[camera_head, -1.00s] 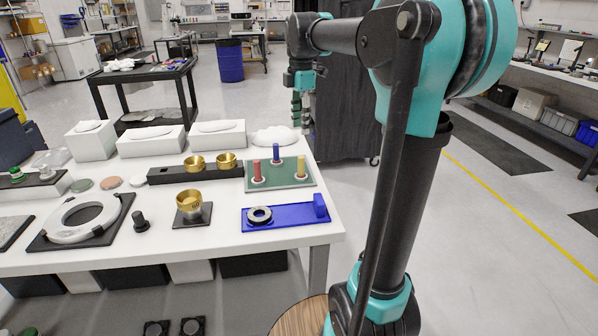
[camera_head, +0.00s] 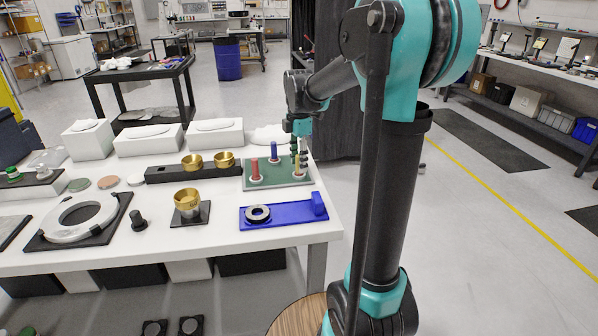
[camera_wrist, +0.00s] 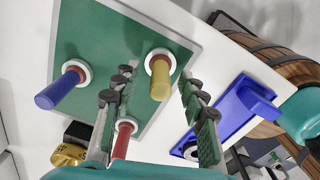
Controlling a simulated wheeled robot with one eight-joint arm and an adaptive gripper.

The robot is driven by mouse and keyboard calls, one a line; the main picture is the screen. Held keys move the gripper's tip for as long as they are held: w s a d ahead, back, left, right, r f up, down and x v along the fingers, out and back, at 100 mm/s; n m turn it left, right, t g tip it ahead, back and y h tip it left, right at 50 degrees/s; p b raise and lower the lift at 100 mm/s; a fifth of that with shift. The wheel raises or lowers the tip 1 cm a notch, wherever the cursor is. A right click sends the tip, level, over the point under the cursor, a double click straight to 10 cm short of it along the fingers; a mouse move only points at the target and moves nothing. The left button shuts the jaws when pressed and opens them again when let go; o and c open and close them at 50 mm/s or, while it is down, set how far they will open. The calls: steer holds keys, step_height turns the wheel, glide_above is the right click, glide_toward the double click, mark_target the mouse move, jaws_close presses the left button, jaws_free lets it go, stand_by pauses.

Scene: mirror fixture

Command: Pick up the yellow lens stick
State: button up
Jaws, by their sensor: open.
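The yellow lens stick (camera_wrist: 160,80) stands in a white ring on the green board (camera_wrist: 190,40). In the wrist view it lies between the two fingertips of my gripper (camera_wrist: 157,80), with space on both sides. My gripper is open and empty. In the head view my gripper (camera_head: 299,158) is over the right side of the board and mostly hides the yellow stick. The red stick (camera_head: 254,169) and blue stick (camera_head: 274,151) stand in their own rings on the same board.
A blue holder (camera_head: 285,214) with a metal ring (camera_head: 258,213) lies in front of the board. A black bar with gold cups (camera_head: 192,162) is to its left. White boxes (camera_head: 215,135) stand behind.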

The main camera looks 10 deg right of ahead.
steer(key=shift+f, duration=0.4)
steer(key=shift+c, duration=0.3)
jaws_close()
steer(key=shift+r, duration=0.1)
